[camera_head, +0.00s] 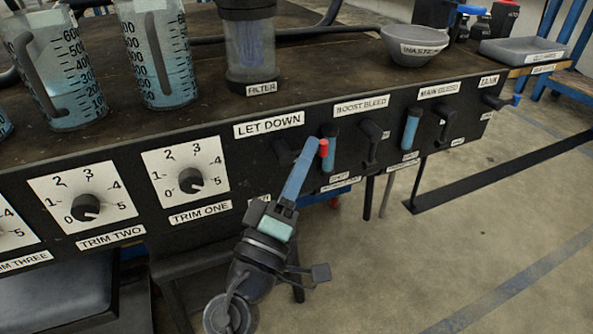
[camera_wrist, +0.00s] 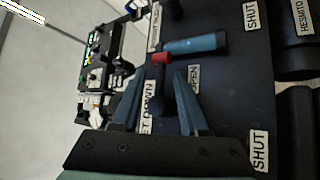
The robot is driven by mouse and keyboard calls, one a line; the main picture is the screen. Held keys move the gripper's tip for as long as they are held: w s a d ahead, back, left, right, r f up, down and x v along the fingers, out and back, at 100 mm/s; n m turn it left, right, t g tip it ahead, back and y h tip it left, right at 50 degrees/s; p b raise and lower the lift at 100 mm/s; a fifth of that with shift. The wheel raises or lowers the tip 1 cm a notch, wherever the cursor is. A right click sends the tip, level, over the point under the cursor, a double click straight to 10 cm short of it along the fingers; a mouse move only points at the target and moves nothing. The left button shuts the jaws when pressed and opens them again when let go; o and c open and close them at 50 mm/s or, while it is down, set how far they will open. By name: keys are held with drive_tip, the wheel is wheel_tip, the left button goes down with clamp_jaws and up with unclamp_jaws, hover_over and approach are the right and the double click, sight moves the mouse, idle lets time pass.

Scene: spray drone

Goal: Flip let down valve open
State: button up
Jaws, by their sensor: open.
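The let down valve has a dark lever with a red end (camera_head: 323,147), just past my fingertips in the head view. The lever (camera_wrist: 164,95) lies between my fingers in the wrist view, with its red end (camera_wrist: 161,58) near the tips. My gripper (camera_head: 312,146) is open at the panel front, below the LET DOWN label (camera_head: 268,124). Its fingers (camera_wrist: 160,72) stand on either side of the lever; I cannot tell whether they touch it. An OPEN label (camera_wrist: 195,79) shows beside the right finger. My fingers hide part of the valve in the head view.
The boost bleed valve (camera_head: 371,140) and other levers follow rightward. Trim one dial (camera_head: 190,181) is to the left. Floor space in front is clear.

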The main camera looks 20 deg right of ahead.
drive_tip(key=p+v, duration=0.3)
drive_tip(key=v, duration=1)
drive_tip(key=shift+r, duration=0.1)
